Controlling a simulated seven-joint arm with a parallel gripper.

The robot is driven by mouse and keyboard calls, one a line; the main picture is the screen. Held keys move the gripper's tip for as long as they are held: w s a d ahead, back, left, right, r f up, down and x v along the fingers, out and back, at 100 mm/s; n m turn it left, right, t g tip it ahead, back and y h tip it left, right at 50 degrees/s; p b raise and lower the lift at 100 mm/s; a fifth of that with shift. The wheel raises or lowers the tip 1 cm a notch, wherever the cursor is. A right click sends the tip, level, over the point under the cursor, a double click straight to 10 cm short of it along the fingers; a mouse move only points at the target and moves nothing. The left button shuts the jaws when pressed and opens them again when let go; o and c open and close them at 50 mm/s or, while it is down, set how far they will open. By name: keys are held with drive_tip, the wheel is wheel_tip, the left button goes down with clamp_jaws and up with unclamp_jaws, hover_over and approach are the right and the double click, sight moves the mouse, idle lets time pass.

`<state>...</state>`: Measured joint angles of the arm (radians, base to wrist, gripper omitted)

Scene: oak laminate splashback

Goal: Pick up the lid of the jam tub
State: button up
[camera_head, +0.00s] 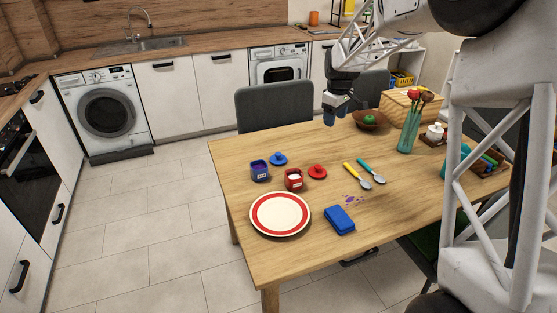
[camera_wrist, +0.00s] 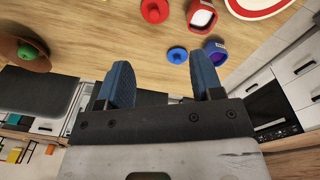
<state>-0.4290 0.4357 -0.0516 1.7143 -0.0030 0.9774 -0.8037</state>
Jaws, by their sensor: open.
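Two open tubs stand on the wooden table, each with a loose lid beside it. The blue tub (camera_head: 260,171) has a pale label and dark contents; its blue knobbed lid (camera_head: 278,159) lies just behind it. The red tub (camera_head: 293,181) has white contents; its red knobbed lid (camera_head: 317,171) lies to its right. I cannot read which tub is jam. The wrist view shows the blue lid (camera_wrist: 177,55), blue tub (camera_wrist: 213,52), red lid (camera_wrist: 155,10) and red tub (camera_wrist: 202,15). My gripper (camera_head: 335,113) is open and empty, above the table's far edge, apart from both lids.
A bowl with a green fruit (camera_head: 369,119) and a utensil jar (camera_head: 409,135) stand right. A grey chair (camera_head: 275,105) stands behind the table.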

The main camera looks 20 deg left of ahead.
drive_tip(key=w+a+f+n, duration=0.2)
drive_tip(key=w+a+f, duration=0.1)
drive_tip(key=a+f, duration=0.3)
drive_tip(key=w+a+f+n, duration=0.1)
drive_tip(key=w+a+f, duration=0.25)
drive_tip(key=a, duration=0.35)
drive_tip(key=n, duration=0.3)
hover_over(278, 153)
drive_tip(key=shift+g, duration=0.4)
wheel_tip(278, 153, down, 10)
drive_tip(key=shift+s+d+f, duration=0.15)
drive_tip(key=shift+f, duration=0.1)
drive_tip(key=shift+f, duration=1.2)
drive_tip(key=shift+f, duration=2.6)
